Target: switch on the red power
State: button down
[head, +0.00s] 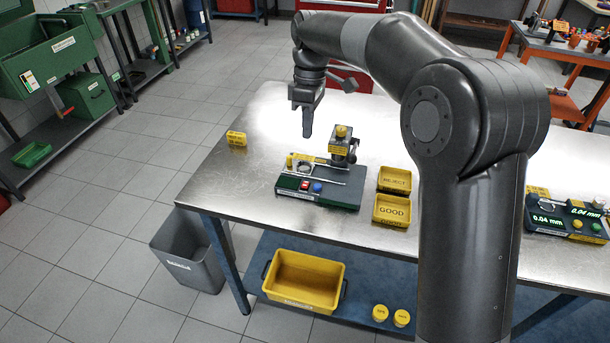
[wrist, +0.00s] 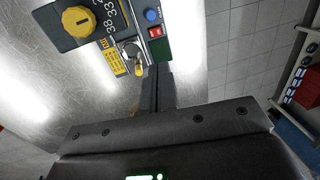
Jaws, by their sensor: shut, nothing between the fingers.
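A dark bench device (head: 345,196) stands on the metal table, with a small red switch (head: 304,185) on its front strip. A blue button (head: 317,187) is right of the switch and a green panel (head: 289,183) left of it. The wrist view also shows the red switch (wrist: 155,32), between the blue button (wrist: 151,15) and the green panel (wrist: 160,48). My gripper (head: 307,134) points down, shut and empty, above the table at the back of the device. Its fingers (wrist: 157,72) show in the wrist view below the green panel, apart from the switch.
A block with a yellow knob (head: 341,133) stands on the device's back right. Yellow REJECT (head: 394,180) and GOOD (head: 391,211) trays sit to its right. Another device with a green readout (head: 548,219) is far right.

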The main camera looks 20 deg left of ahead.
aim_at(304, 186)
jog(key=shift+f, duration=0.1)
jog(key=f, duration=0.4)
jog(key=s+f, duration=0.1)
jog(key=f, duration=0.4)
jog(key=s+f, duration=0.1)
jog(key=f, duration=0.3)
jog(key=shift+s+f, duration=0.2)
jog(key=shift+f, duration=0.1)
